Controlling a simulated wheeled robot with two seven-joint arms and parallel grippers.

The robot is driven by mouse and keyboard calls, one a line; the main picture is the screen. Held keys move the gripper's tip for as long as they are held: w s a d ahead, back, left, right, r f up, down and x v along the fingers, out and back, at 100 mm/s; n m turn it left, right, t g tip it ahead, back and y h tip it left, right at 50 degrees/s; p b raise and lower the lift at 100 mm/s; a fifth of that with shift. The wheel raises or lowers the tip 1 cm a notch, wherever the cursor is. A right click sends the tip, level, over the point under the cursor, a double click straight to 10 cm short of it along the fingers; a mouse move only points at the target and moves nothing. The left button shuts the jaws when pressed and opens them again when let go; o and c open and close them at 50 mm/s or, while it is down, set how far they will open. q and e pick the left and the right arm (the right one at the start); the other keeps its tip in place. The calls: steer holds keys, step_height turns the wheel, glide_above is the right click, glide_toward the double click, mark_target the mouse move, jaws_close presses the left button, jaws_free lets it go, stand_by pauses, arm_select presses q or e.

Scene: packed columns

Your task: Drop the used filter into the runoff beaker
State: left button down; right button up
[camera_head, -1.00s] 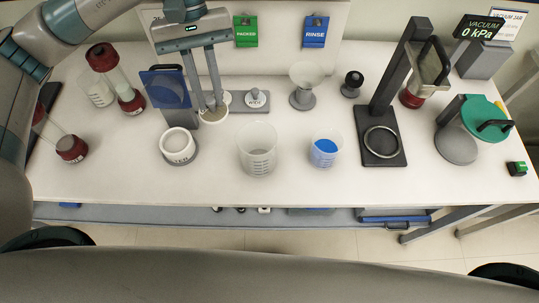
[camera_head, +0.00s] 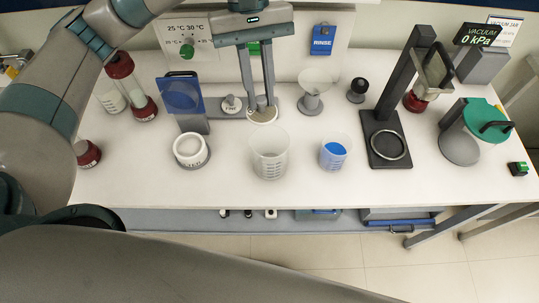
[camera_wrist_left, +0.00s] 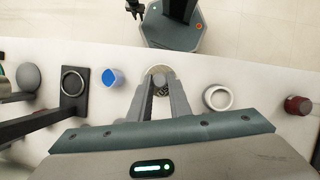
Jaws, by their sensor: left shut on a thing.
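My left gripper (camera_head: 262,108) is shut on the used filter (camera_head: 262,117), a small pale round disc at its fingertips. In the head view the filter appears just behind the rim of a clear, empty-looking beaker (camera_head: 269,158), likely the runoff beaker; whether it is over the rim is unclear. In the left wrist view, the fingers (camera_wrist_left: 160,90) reach to the filter (camera_wrist_left: 158,71), and the clear beaker cannot be made out there. A second beaker (camera_head: 335,153) holds blue liquid, to the right; it also shows in the left wrist view (camera_wrist_left: 113,78). My right gripper is out of view.
A white round cup (camera_head: 190,150) stands left, before a blue panel (camera_head: 181,96). A glass funnel (camera_head: 313,92) and black-knobbed piece (camera_head: 356,88) stand behind. A dark stand (camera_head: 388,140) and green-topped device (camera_head: 482,122) are right. The front table strip is clear.

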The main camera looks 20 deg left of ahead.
mark_target(261, 111)
arm_select(q)
steer(key=shift+f, duration=1.1)
step_height(261, 111, down, 2)
steer(key=shift+f, duration=0.8)
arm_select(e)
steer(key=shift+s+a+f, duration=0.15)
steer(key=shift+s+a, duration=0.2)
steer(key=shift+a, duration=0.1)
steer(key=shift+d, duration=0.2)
